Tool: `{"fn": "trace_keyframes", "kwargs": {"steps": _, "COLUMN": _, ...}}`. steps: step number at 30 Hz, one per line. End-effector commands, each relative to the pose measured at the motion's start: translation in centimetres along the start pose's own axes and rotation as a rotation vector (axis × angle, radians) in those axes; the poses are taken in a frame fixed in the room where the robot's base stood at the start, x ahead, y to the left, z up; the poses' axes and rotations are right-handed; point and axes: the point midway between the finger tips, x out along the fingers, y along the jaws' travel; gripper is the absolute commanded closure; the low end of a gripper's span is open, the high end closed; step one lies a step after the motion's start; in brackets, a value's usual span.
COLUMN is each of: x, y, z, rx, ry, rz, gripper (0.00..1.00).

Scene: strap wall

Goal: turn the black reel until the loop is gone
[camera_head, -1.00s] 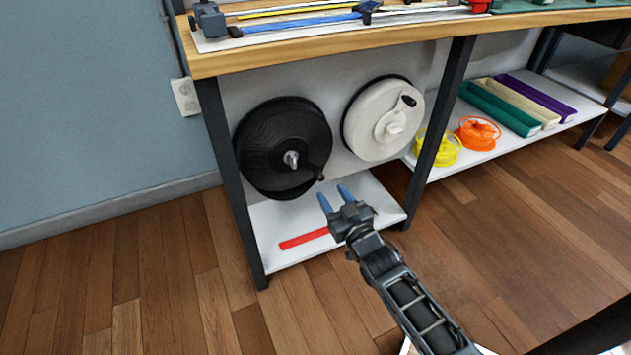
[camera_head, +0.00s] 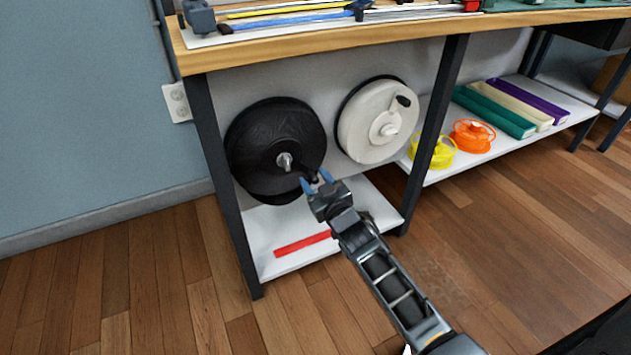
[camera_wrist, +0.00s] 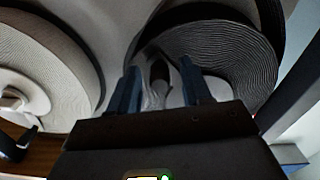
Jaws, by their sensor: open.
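The black reel (camera_head: 262,135) is mounted upright on the panel under the bench, with a metal hub (camera_head: 285,161) at its middle. A dark band (camera_head: 272,198) bulges under its lower rim and looks like the loop of strap. The reel's coiled layers (camera_wrist: 225,60) fill the upper right of the wrist view. The crank handle (camera_wrist: 158,73) sticks out from the reel's lower right. My gripper (camera_head: 315,179) is open at this handle, and in the wrist view its two blue fingers stand on either side of it. I cannot tell whether they touch it.
A white reel (camera_head: 365,120) hangs close to the right. A red strip (camera_head: 302,243) lies on the white lower shelf (camera_head: 352,225). Dark table legs (camera_head: 225,185) stand on both sides. Yellow (camera_head: 440,152) and orange (camera_head: 472,137) spools lie on the shelf further right. The floor in front is clear.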

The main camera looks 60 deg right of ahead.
Motion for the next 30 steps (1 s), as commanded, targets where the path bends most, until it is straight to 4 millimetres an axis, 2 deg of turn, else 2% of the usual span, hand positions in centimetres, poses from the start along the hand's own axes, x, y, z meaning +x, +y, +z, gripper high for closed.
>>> {"fn": "trace_keyframes", "kwargs": {"steps": 7, "x": 0.03, "y": 0.01, "z": 0.01, "rx": 0.000, "ry": 0.000, "rz": 0.000, "gripper": 0.53}}
{"fn": "trace_keyframes", "kwargs": {"steps": 21, "x": 0.02, "y": 0.01, "z": 0.01, "rx": 0.000, "ry": 0.000, "rz": 0.000, "gripper": 0.98}}
{"fn": "trace_keyframes", "kwargs": {"steps": 30, "x": 0.02, "y": 0.01, "z": 0.01, "rx": 0.000, "ry": 0.000, "rz": 0.000, "gripper": 1.00}}
